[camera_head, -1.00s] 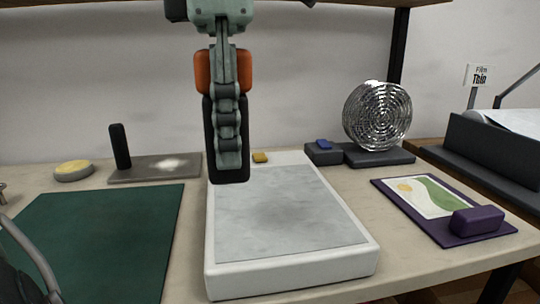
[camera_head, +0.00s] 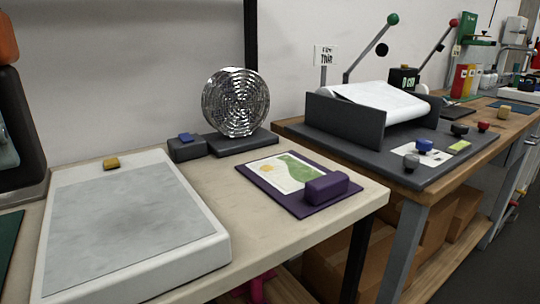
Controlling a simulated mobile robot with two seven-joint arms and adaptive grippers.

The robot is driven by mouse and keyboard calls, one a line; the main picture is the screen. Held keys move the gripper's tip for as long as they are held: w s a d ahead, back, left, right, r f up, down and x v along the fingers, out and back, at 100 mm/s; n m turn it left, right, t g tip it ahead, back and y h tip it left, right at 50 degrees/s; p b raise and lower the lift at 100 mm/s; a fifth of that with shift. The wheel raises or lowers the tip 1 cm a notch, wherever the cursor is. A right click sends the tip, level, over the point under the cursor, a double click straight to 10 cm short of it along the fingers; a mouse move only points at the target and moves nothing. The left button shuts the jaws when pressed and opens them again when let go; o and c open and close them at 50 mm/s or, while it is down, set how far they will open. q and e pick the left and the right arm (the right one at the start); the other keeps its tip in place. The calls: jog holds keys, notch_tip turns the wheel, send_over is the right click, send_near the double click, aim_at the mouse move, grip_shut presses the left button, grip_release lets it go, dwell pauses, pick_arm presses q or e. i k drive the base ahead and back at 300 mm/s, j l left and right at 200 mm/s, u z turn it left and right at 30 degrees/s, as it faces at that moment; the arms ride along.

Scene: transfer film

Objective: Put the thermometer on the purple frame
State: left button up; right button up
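The purple frame (camera_head: 272,192) lies flat on the front right of the cream table. It holds a green, white and yellow picture (camera_head: 284,171), and a purple block (camera_head: 327,187) sits at its right end. A tall dark object (camera_head: 30,125) with an orange part (camera_head: 7,42) is cut off by the left edge. I cannot tell whether the dark object is the thermometer. No other thermometer stands out. The purple frame is clear of both grippers.
A white press with a grey top (camera_head: 125,215) fills the table's left. A ribbed silver disc (camera_head: 236,101) on a dark base stands behind the frame. A gap separates this table from a wooden bench (camera_head: 405,190) carrying a dark film-roll stand (camera_head: 343,125).

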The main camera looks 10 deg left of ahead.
aim_at(286, 170)
jog(key=i+l, duration=0.25)
jog(key=l, duration=0.15)
jog(key=i+l+u, duration=0.15)
jog(key=l, duration=0.2)
jog(key=i+l, duration=0.3)
jog(key=i+l+u, duration=0.15)
jog(key=l, duration=0.35)
